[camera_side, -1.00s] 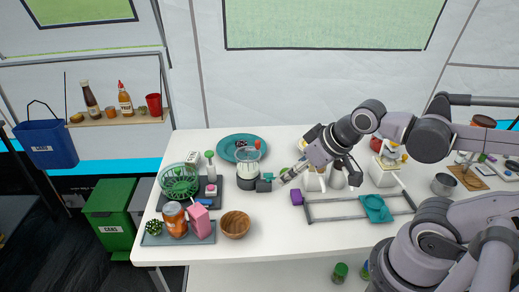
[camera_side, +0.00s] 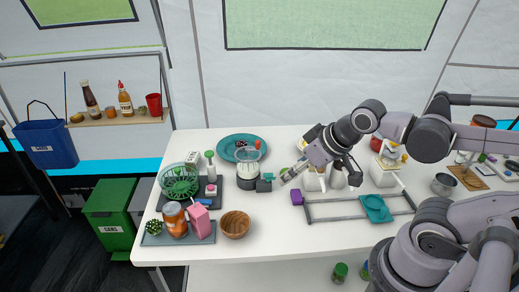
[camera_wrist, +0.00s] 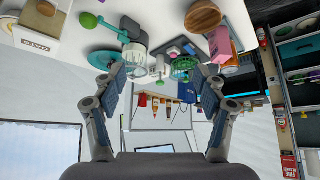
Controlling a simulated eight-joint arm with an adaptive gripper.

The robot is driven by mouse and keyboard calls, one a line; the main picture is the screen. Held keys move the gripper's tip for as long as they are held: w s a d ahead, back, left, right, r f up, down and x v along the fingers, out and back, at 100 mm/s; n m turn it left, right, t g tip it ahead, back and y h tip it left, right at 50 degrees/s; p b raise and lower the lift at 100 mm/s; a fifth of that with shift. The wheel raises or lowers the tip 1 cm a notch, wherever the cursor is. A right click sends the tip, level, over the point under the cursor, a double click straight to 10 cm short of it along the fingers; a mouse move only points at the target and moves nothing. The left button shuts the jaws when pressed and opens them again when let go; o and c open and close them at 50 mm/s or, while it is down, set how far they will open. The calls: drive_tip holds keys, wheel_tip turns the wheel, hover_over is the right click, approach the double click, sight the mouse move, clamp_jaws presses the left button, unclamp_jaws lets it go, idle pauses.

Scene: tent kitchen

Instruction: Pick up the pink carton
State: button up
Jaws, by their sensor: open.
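The pink carton (camera_side: 200,220) stands on a grey tray (camera_side: 153,238) at the table's front left, right beside an orange-filled jar (camera_side: 175,219). In the wrist view the carton (camera_wrist: 221,42) shows upside down, right of centre, beyond my fingers. My gripper (camera_side: 318,179) is well to the right of the carton, over the table's middle, with its fingers spread and nothing between them. Both fingers of my gripper (camera_wrist: 164,72) show wide apart in the wrist view. The carton is apart from my gripper.
A wooden bowl (camera_side: 235,225) stands just right of the carton. A green wire basket (camera_side: 179,181) is behind it, and a blender (camera_side: 248,170) stands between carton and gripper. A small green plant (camera_side: 153,228) shares the tray. Bare table lies right of the bowl.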

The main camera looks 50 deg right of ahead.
drive_tip(key=n+g, duration=0.7)
drive_tip(key=n, duration=1)
hover_over(198, 208)
drive_tip(key=f, duration=0.6)
drive_tip(key=shift+s+d+f, duration=0.1)
drive_tip(key=shift+d+f, duration=0.2)
drive_tip(key=shift+f, duration=0.05)
drive_tip(key=shift+a+f, duration=0.25)
drive_tip(key=shift+f, duration=0.25)
wheel_tip(198, 208, down, 5)
drive_tip(key=shift+a+f, duration=0.15)
drive_tip(key=shift+f, duration=1.25)
drive_tip(key=shift+a+f, duration=0.1)
drive_tip(key=shift+f, duration=1.25)
drive_tip(key=c, duration=0.9)
